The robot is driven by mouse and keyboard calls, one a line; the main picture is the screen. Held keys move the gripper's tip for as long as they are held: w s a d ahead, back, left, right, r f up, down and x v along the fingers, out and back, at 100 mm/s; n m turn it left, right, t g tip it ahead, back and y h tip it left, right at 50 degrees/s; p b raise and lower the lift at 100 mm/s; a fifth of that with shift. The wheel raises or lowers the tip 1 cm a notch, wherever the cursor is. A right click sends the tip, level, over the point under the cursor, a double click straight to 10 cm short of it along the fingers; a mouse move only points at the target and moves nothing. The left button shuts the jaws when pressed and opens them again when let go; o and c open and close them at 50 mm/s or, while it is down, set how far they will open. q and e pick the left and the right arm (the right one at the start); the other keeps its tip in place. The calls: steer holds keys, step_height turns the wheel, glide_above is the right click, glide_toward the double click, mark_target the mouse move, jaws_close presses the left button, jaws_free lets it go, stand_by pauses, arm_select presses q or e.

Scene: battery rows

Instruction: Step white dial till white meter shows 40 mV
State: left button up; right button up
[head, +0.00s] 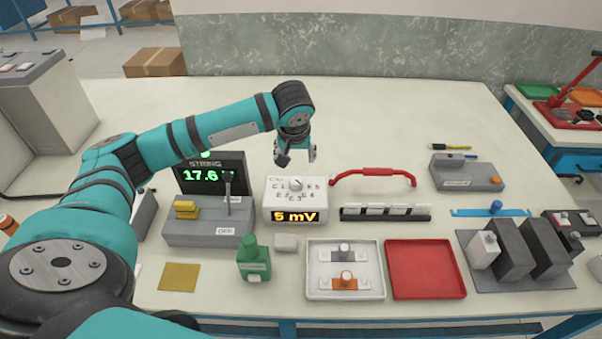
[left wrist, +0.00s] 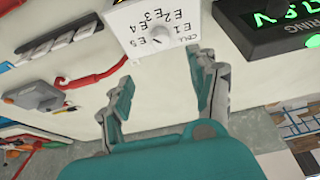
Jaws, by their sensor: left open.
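The white meter box (head: 283,203) stands on the table in the middle of the head view. The white dial (head: 295,184) is on its top face, ringed by cell labels. The orange display (head: 295,217) on its front reads 5 mV. In the left wrist view the dial (left wrist: 160,34) and its labels show upside down at the top. My left gripper (head: 298,158) is open and empty, above and behind the dial, not touching it. Its two fingers (left wrist: 160,95) show apart in the left wrist view. My right gripper is not in view.
Left of the meter stand a black STRING display (head: 210,172) reading about 17.6 and a grey lever box (head: 208,232). A red handle (head: 372,174) lies to the right. In front are a white tray (head: 345,292), a red tray (head: 425,268) and a green bottle-like block (head: 254,262).

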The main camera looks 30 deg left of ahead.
mark_target(296, 180)
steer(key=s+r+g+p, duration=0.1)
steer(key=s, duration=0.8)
arm_select(q)
steer(key=p+x, duration=0.1)
steer(key=x, duration=1.2)
steer(key=shift+s+a+f, duration=0.1)
steer(key=shift+f, duration=0.2)
steer(key=shift+x, duration=1.1)
steer(key=c, duration=0.9)
steer(key=shift+c, duration=1.2)
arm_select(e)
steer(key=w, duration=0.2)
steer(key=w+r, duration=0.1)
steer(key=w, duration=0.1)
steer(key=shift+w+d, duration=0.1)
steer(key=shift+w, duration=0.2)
